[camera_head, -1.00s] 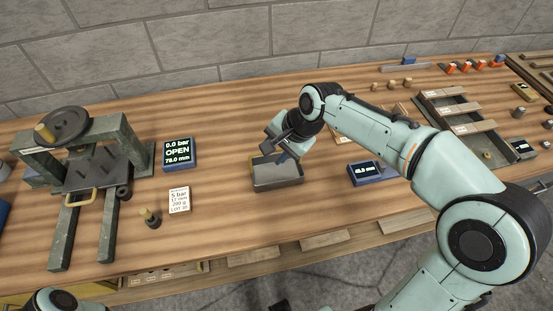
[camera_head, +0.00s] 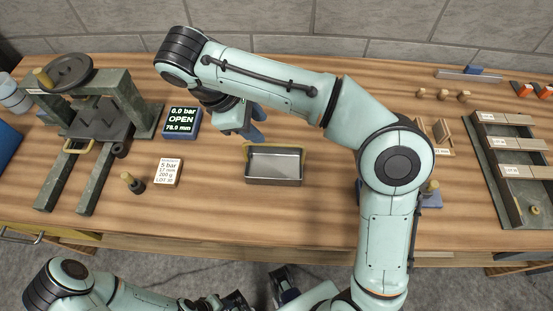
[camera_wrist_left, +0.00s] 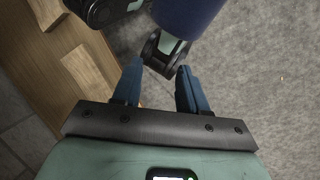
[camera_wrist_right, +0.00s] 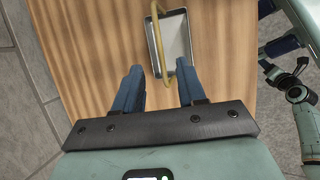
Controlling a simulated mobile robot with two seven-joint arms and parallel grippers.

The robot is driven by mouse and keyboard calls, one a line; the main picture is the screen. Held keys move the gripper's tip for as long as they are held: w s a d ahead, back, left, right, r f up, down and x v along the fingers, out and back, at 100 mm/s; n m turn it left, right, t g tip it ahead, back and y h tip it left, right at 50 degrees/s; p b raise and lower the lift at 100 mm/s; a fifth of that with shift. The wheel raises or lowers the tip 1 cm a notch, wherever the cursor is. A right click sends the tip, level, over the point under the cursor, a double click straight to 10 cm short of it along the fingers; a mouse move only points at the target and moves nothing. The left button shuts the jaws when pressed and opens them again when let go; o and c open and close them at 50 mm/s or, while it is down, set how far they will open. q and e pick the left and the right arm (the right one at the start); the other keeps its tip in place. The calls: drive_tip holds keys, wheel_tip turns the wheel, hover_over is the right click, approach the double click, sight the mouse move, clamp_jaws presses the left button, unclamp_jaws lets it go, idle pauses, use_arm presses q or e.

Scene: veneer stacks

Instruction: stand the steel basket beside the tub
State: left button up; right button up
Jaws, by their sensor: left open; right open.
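The steel basket (camera_head: 274,166) is a shallow rectangular metal tray with a yellow handle, standing empty on the wooden bench in the middle of the head view. It also shows in the right wrist view (camera_wrist_right: 172,52), beyond the fingertips, with its handle along its left side. My right gripper (camera_head: 250,132) is open and empty, above the bench just behind and left of the basket, apart from it. My left gripper (camera_wrist_left: 160,85) is open and empty over the floor in front of the bench. I cannot identify the tub with certainty; a pale round container (camera_head: 12,96) is at the far left edge.
A press with a handwheel (camera_head: 68,74) stands at the left, with a blue display (camera_head: 182,121), a label card (camera_head: 167,172) and a small knobbed peg (camera_head: 132,183) near it. A rack of slats (camera_head: 508,150) is at the right. Bench space in front of the basket is clear.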

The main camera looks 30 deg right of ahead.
sight(273, 144)
drive_tip(key=b+x, duration=0.3)
drive_tip(key=x, duration=0.4)
drive_tip(key=shift+a+f, duration=0.1)
drive_tip(key=b+x, duration=0.1)
drive_tip(key=x, duration=0.5)
drive_tip(key=shift+w+b, duration=0.25)
drive_tip(key=shift+b, duration=0.1)
drive_tip(key=shift+a, duration=0.1)
drive_tip(key=shift+f, duration=0.3)
clamp_jaws()
